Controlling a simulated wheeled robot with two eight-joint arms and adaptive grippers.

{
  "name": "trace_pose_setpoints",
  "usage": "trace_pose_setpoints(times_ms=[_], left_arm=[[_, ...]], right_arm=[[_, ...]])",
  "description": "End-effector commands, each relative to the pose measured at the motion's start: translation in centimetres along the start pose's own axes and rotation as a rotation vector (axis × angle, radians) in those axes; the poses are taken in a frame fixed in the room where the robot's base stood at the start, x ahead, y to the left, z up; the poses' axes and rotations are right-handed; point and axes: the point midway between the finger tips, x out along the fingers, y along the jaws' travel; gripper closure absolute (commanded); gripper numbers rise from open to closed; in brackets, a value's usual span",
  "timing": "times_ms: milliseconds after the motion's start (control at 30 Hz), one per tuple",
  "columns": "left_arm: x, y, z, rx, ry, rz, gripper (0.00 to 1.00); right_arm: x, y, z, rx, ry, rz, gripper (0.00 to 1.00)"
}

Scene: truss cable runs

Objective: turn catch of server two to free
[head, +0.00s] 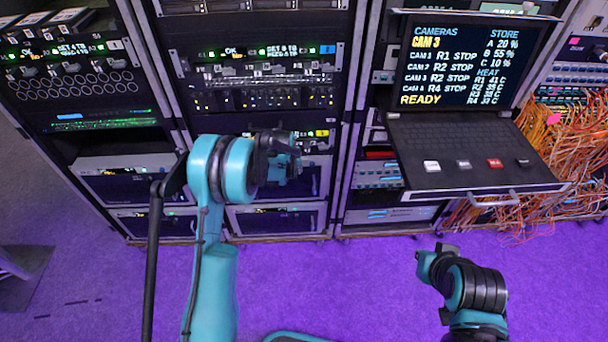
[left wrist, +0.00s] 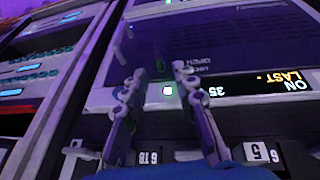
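My left gripper (head: 283,150) is in front of the lower part of the middle rack in the head view. A server-like unit with a lit display (head: 255,50) is high in the middle rack. My right gripper (head: 432,258) is low over the purple floor; its fingers are unclear.
A console with a screen (head: 465,60) and a pulled-out shelf (head: 470,150) juts out at the right. Orange cables (head: 570,150) hang beside it. The left rack (head: 75,85) has several slots and lights. The purple floor in front is mostly clear.

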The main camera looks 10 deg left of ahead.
Motion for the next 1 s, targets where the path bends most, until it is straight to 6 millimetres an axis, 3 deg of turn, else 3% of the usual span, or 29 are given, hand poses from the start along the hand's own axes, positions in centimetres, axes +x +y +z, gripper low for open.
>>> trace_pose_setpoints(times_ms=[100,300,667,700,800,1000], left_arm=[[2.5,0.1,0.1,0.001,0.001,0.002,0.72],[5.2,0.1,0.1,0.001,0.001,0.003,0.72],[5.8,0.2,0.0,0.001,0.001,0.004,0.72],[5.8,0.2,0.0,0.001,0.001,0.004,0.75],[5.8,0.2,0.0,0.001,0.001,0.004,1.00],[5.8,0.2,0.0,0.001,0.001,0.004,1.00]], right_arm=[[1.0,0.0,0.7,0.000,0.000,0.000,1.00],[1.9,0.0,1.3,0.000,0.000,0.000,1.00],[2.0,0.0,1.4,0.000,0.000,0.000,1.00],[2.0,0.0,1.4,0.000,0.000,0.000,1.00],[2.0,0.0,1.4,0.000,0.000,0.000,1.00],[2.0,0.0,1.4,0.000,0.000,0.000,1.00]])
